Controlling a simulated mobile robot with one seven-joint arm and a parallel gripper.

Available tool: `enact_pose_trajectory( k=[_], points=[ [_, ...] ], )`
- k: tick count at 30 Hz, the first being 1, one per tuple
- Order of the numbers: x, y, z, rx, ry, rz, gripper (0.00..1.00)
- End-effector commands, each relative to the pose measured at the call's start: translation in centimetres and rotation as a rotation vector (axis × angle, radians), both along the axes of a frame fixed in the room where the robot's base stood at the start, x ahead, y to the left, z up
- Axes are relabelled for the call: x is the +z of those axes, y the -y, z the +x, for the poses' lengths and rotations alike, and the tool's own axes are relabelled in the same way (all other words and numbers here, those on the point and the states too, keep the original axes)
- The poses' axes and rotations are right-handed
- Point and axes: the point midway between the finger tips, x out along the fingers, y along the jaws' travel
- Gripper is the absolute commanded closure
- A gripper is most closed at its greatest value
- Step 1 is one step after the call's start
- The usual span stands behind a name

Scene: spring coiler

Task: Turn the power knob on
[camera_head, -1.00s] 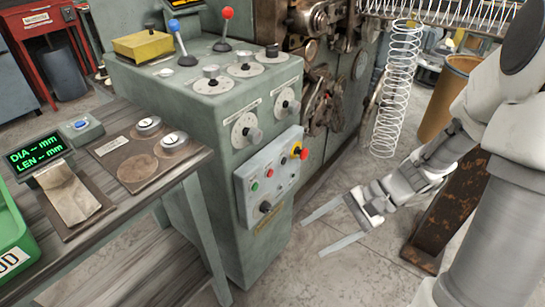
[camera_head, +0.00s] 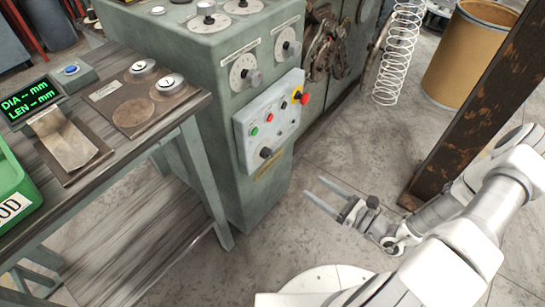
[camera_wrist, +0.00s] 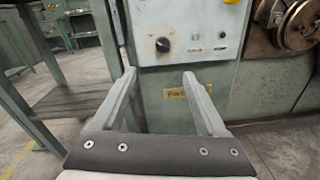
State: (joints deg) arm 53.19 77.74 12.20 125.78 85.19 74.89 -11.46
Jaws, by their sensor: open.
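A black knob (camera_head: 266,153) sits at the lower left of the light grey control panel (camera_head: 244,127) on the green machine's front. It also shows in the wrist view (camera_wrist: 163,45), above and between my fingers, with its pointer tilted to the upper left. The panel bears a green button (camera_head: 254,131), a red button (camera_head: 269,117) and a red-topped switch with yellow (camera_head: 303,97). I cannot read which control is labelled power. My gripper (camera_head: 315,190) is open and empty, to the right of and below the panel, apart from it. In the wrist view its fingers (camera_wrist: 160,78) point at the machine.
A workbench (camera_head: 105,170) with a display (camera_head: 28,100) stands left of the machine. A rusty post (camera_head: 470,125) and a tan drum (camera_head: 470,55) are at right. A hanging spring (camera_head: 398,55) is behind. The floor before the panel is clear.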

Motion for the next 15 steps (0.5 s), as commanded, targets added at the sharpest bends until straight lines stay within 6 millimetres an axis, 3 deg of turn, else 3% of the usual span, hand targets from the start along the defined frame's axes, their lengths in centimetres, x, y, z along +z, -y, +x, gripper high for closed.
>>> enact_pose_trajectory(
  k=[7,15],
  points=[
    [-0.6,-1.1,1.1,-0.026,-0.012,0.02,0.25],
    [-0.7,-5.3,4.8,-0.022,-0.01,0.017,0.25]
  ],
)
